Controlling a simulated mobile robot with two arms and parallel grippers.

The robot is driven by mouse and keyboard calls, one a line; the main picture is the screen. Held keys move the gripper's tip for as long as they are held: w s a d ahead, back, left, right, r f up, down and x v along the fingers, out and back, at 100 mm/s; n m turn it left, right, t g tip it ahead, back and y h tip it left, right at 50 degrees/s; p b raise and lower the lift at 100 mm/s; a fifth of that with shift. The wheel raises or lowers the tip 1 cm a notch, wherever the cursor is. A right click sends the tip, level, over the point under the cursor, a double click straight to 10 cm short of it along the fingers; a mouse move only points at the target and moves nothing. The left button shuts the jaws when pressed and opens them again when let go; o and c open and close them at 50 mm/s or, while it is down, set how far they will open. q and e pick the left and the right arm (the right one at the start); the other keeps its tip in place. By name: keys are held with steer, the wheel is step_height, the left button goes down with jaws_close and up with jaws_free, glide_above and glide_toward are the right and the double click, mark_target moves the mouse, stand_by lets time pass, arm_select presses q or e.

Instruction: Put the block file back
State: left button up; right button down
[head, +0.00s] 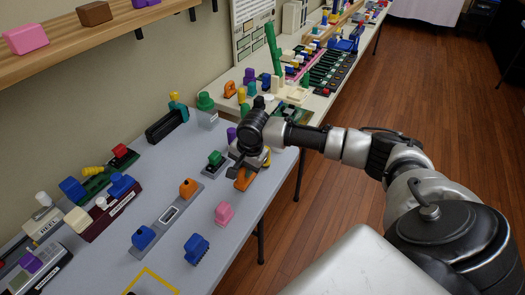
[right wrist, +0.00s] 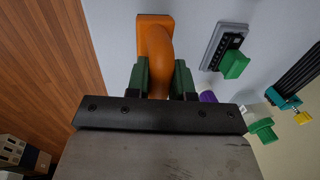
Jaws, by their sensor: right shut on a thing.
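My right gripper (head: 251,162) is low over the front edge of the grey table (head: 265,205). In the right wrist view its two green fingers (right wrist: 160,80) are shut on the curved handle of an orange thing (right wrist: 154,32) with a flat orange base. This thing shows in the head view (head: 243,180) just below the gripper, partly hidden by it. I cannot tell whether its base touches the table. No label marks which thing is the block file. My left gripper is not in view.
A green-topped block on a grey plate (head: 214,162) stands close left of the gripper. A pink block (head: 224,213), a blue brush-like block (head: 196,248) and a long grey base (head: 168,216) with blue and orange knobs are nearer. A yellow outline (head: 152,281) marks bare tabletop.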

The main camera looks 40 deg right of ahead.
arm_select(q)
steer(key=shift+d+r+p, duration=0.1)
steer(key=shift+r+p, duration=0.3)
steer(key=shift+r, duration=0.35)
arm_select(e)
steer(key=shift+s+d+f, duration=0.1)
steer(key=shift+d+f, duration=0.05)
steer(key=shift+f, duration=0.65)
steer(key=shift+s+d+f, duration=0.1)
steer(key=shift+f, duration=0.7)
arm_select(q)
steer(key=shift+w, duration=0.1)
arm_select(e)
steer(key=c, duration=1)
jaws_free()
steer(key=shift+f, duration=0.1)
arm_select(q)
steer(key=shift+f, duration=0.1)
arm_select(e)
steer(key=shift+w+f+b, duration=0.1)
steer(key=shift+f+b, duration=0.05)
steer(key=shift+b, duration=0.3)
steer(key=shift+f+b, duration=0.15)
steer(key=shift+b, duration=0.35)
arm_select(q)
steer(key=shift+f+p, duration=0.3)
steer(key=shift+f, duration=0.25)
arm_select(e)
steer(key=v, duration=1.1)
steer(key=shift+s, duration=0.2)
